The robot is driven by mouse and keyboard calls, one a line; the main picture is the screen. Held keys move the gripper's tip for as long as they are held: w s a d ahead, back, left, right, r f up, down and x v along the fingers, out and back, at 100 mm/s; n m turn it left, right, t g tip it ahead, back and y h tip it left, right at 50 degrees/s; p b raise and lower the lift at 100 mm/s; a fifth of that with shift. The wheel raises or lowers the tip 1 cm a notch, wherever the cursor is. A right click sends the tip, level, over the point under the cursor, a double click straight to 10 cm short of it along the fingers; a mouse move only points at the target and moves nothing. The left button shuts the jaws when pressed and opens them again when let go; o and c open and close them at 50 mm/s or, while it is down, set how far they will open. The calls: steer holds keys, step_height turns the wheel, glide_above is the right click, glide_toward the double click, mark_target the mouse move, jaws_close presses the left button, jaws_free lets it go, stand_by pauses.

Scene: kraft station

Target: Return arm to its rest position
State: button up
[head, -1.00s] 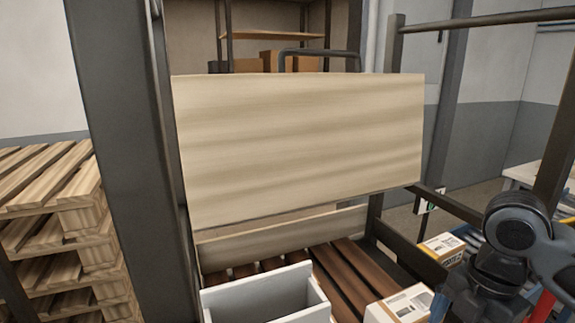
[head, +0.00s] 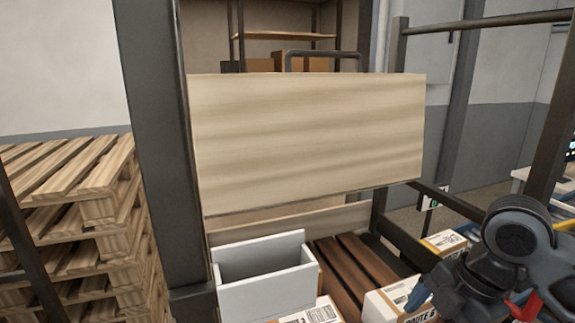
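My arm shows at the lower right in the head view as dark grey links. A blue-grey pointed part at about the arm's lower left end (head: 420,293) lies in front of a white-topped carton. I cannot tell from this view whether my gripper is open or shut, or whether it holds anything.
A wooden panel (head: 305,135) spans the middle. Below it are a white open bin (head: 240,297), brown slats (head: 345,262) and cartons, one at the right (head: 445,241). Dark posts (head: 160,150) and rails frame the area. Pallets (head: 75,210) are stacked at left.

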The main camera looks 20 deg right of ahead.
steer(key=w+a+r+m+t+y, duration=0.2)
steer(key=w+a+r+m+t, duration=0.15)
steer(key=a, duration=0.35)
steer(key=w+a+r+m+t+y, duration=0.2)
steer(key=w+a+m+t, duration=0.15)
steer(key=a, duration=0.45)
steer(key=w+a+r+m+t+y, duration=0.2)
steer(key=w+a+r+t, duration=0.15)
steer(key=a, duration=0.35)
steer(key=s+d+f+m+t+h, duration=0.1)
steer(key=s+f+m+h, duration=0.4)
steer(key=s, duration=0.5)
steer(key=s+d+f+m+t+h, duration=0.1)
steer(key=s+f+m+t+h, duration=0.1)
steer(key=s+f+m, duration=0.55)
steer(key=s+d+n, duration=0.1)
steer(key=s+d, duration=0.1)
steer(key=s, duration=0.4)
steer(key=s+d+r+n, duration=0.1)
steer(key=s+d, duration=0.2)
steer(key=s, duration=0.4)
steer(key=s+d+r+n+h, duration=0.1)
steer(key=s+d, duration=0.2)
steer(key=s, duration=0.3)
steer(key=shift+s+r+n, duration=0.25)
steer(key=shift+s+n, duration=0.1)
steer(key=shift+s, duration=0.05)
steer(key=shift+g, duration=0.25)
steer(key=shift+c, duration=0.4)
